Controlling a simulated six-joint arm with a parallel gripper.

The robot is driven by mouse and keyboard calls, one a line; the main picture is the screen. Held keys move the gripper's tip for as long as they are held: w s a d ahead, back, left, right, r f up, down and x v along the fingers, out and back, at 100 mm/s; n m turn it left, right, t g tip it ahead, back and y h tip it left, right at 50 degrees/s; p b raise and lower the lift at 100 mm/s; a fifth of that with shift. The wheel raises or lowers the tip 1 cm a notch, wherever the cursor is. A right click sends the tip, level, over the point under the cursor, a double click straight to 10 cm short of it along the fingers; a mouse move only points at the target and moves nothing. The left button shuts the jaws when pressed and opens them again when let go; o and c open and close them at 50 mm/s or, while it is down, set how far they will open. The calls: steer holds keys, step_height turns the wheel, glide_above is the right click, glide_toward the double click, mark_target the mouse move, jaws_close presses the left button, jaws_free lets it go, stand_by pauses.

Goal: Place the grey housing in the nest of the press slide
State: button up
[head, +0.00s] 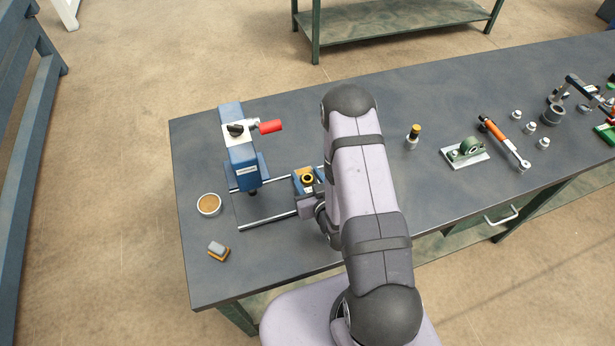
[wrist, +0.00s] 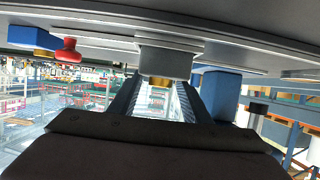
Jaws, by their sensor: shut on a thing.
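The blue press (head: 240,150) with a red handle (head: 270,126) stands on the left of the bench in the head view. Its slide (head: 297,184) sits at the right end of two rails and carries a yellow ring with a dark centre. My arm covers the slide's right side. Whether the housing touches the nest is unclear.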

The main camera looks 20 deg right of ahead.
steer(key=shift+f, duration=0.15)
steer(key=o, duration=1.5)
steer(key=shift+r, duration=0.2)
steer(key=shift+s+b, duration=0.3)
steer(key=shift+s, duration=0.25)
steer(key=shift+r+p+v, duration=0.2)
steer(key=shift+p+v, duration=0.2)
steer(key=shift+v, duration=1.85)
steer(key=shift+w, duration=0.1)
